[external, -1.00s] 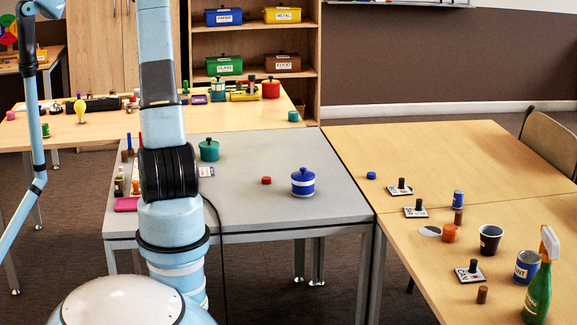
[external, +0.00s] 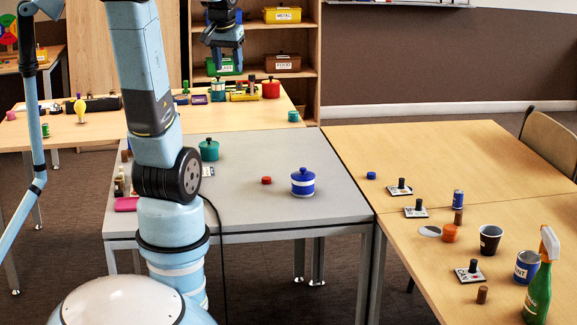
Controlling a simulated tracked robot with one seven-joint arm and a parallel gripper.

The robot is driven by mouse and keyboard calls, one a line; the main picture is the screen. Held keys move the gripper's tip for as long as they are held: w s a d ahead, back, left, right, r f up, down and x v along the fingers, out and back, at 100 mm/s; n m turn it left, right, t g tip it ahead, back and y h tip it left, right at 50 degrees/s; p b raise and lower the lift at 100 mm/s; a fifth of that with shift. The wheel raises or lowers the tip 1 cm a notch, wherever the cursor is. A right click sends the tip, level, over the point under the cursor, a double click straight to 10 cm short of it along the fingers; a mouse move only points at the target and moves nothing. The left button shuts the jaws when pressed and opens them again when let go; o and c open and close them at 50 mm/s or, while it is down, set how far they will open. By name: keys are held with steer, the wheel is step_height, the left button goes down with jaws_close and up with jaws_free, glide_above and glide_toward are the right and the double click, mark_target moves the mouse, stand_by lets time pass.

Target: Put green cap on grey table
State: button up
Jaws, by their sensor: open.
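The small green cap (external: 293,116) sits near the right front corner of the back wooden table. The grey table (external: 245,212) stands in front of that table, beside my arm's base. My gripper (external: 228,66) is open and hangs high, fingers down, in front of the shelf as seen in the picture. It appears empty and is up and to the left of the green cap, not touching it.
The grey table holds a red cap (external: 266,180), a blue-and-white jar (external: 303,183) and a green pot (external: 209,149). A red pot (external: 271,88) stands behind the green cap. The grey table's front right is clear.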

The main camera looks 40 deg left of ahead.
steer(key=s+d+f+m+t+h, duration=0.1)
steer(key=s+d+m+t, duration=0.1)
steer(key=s+d, duration=0.7)
steer(key=shift+s+d+m, duration=0.3)
steer(key=shift+s+m, duration=0.4)
steer(key=shift+s, duration=0.3)
